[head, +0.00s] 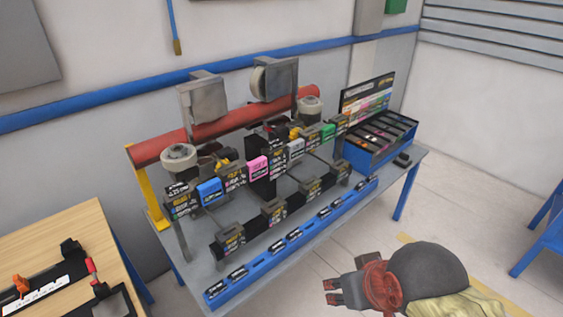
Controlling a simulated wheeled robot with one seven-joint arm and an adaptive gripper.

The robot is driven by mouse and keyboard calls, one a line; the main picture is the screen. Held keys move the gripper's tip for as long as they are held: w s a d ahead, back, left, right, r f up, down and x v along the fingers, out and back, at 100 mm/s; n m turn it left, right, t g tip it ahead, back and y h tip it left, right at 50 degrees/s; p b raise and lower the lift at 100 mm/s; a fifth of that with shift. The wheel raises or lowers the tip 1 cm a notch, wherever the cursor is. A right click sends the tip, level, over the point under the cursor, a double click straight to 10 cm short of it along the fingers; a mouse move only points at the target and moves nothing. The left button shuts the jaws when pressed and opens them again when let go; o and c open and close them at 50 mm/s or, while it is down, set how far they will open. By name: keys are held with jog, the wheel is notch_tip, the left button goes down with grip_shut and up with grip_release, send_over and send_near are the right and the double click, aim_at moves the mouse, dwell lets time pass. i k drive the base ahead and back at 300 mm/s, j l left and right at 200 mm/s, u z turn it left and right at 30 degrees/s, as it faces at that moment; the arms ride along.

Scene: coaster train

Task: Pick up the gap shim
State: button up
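I cannot tell for sure which piece is the gap shim; labels are too small to read. On the grey workbench (312,216), small black labelled pieces (293,233) sit in a row along a blue rail (262,265) at the front edge. Behind them, several dark labelled blocks (232,239) stand in a row. Farther back is a row of coloured labelled blocks, among them a blue one (209,191), a pink one (257,166) and a green one (328,131). My gripper (332,292) is at the lower right, in front of the bench and apart from it. Its fingers look apart and empty.
A red roller (160,149) with grey housings runs along the bench's back. A blue tray (363,158) with dark compartments and an upright colour chart (367,97) stand at the right end. A wooden table (60,231) is at lower left.

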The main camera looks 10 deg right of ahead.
aim_at(276, 143)
jog(key=i+l+u, duration=0.15)
jog(key=i+l, duration=0.15)
jog(key=i+l+u, duration=0.3)
jog(key=i+l, duration=0.15)
jog(key=l, duration=0.25)
jog(key=i+l+u, duration=0.3)
jog(key=i+l, duration=0.15)
jog(key=l, duration=0.35)
jog(key=i+l+u, duration=0.25)
jog(key=i+l, duration=0.4)
